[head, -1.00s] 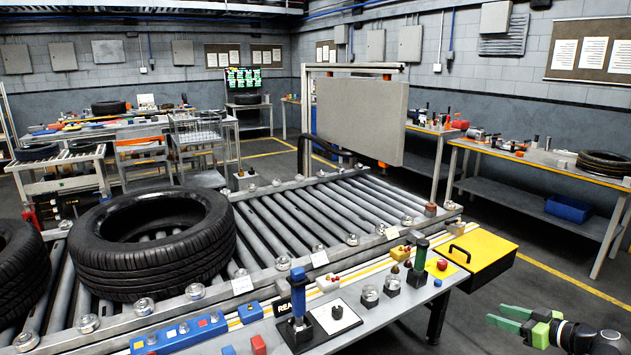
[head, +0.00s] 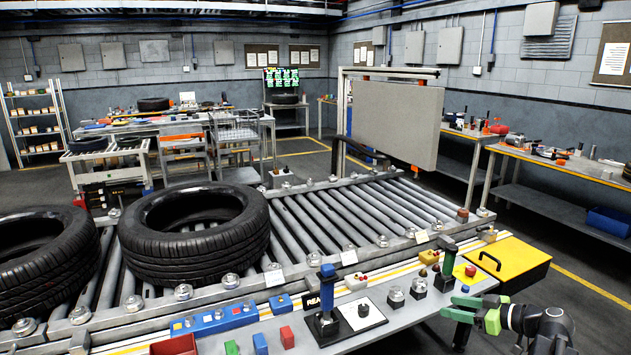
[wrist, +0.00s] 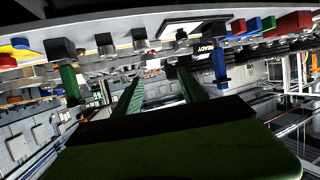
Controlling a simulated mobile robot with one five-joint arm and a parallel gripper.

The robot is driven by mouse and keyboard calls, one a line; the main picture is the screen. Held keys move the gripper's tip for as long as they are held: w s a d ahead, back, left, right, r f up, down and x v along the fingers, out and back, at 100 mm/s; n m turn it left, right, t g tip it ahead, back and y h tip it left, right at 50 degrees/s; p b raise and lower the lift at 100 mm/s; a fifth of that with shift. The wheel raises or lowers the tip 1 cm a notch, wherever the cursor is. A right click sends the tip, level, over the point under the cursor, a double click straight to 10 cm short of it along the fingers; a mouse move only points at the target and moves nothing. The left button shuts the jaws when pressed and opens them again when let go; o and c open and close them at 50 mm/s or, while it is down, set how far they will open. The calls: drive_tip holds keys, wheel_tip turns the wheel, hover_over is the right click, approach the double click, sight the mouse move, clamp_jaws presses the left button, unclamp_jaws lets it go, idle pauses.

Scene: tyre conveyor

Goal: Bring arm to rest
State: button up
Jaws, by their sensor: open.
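My gripper (head: 461,308) shows at the lower right of the head view, with green jaws pointing left. It is open and empty, in front of the right end of the control bench (head: 400,318), near the green-handled lever (head: 446,262). I cannot tell whether it touches the bench. In the wrist view the two green fingers (wrist: 155,92) stand apart with nothing between them. That view is upside down, with the bench edge across its top.
A tyre (head: 195,235) lies on the roller conveyor (head: 330,215), with another tyre (head: 45,262) at the left. The floor (head: 560,280) at the right is clear.

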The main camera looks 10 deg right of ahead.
drive_tip(key=w+a+f+n+g+p, duration=0.2)
drive_tip(key=a+g, duration=0.2)
drive_tip(key=a, duration=1.2)
drive_tip(key=w+a+f+n+g+p, duration=0.2)
drive_tip(key=w+a+g, duration=0.15)
drive_tip(key=a, duration=1.35)
drive_tip(key=s+a+f+m+g+h+p, duration=0.1)
drive_tip(key=s+a+f+g+h, duration=0.3)
drive_tip(key=a, duration=0.4)
drive_tip(key=s+d+f+m+h, duration=0.1)
drive_tip(key=s+d+m+h, duration=0.2)
drive_tip(key=d+m, duration=0.4)
drive_tip(key=s+m, duration=0.1)
drive_tip(key=m, duration=0.1)
drive_tip(key=shift+d+f+m+h, duration=0.2)
drive_tip(key=shift+f+m+h, duration=0.1)
drive_tip(key=shift+f, duration=0.1)
